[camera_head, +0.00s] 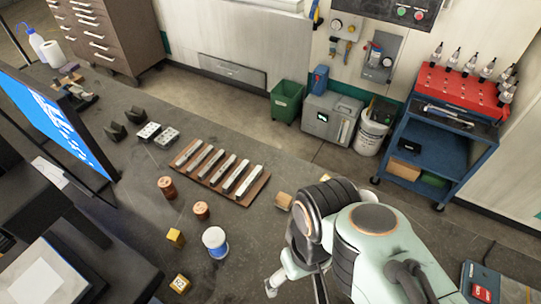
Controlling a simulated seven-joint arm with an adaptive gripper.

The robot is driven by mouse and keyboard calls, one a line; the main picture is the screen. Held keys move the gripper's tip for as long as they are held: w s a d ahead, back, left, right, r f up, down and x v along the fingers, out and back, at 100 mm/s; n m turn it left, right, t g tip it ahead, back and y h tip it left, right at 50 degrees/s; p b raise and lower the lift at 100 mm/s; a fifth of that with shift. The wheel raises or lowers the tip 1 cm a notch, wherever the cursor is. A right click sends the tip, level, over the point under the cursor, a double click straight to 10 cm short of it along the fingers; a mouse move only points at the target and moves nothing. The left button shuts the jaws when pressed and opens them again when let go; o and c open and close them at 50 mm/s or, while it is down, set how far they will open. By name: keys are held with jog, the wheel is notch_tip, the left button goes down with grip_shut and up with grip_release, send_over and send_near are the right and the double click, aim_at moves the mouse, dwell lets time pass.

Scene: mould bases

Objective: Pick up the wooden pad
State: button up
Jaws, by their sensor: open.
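A small tan wooden block (284,200), which looks like the wooden pad, lies on the dark grey bench just left of my arm's bent joint. Another small tan piece (325,178) is partly hidden behind my arm, so I cannot tell its full shape. My arm reaches in from the lower right and bends downward. I cannot make out the fingers of my gripper, and nothing is seen to touch the tan block.
A brown board (262,190) with several metal bars lies left of the block. Two copper-brown cylinders (166,187), a white-and-blue jar (215,242) and yellow blocks (176,237) stand nearer. A monitor (55,125) stands at left. A blue cart (430,150) stands beyond the bench.

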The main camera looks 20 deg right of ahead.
jog(key=shift+o, duration=1)
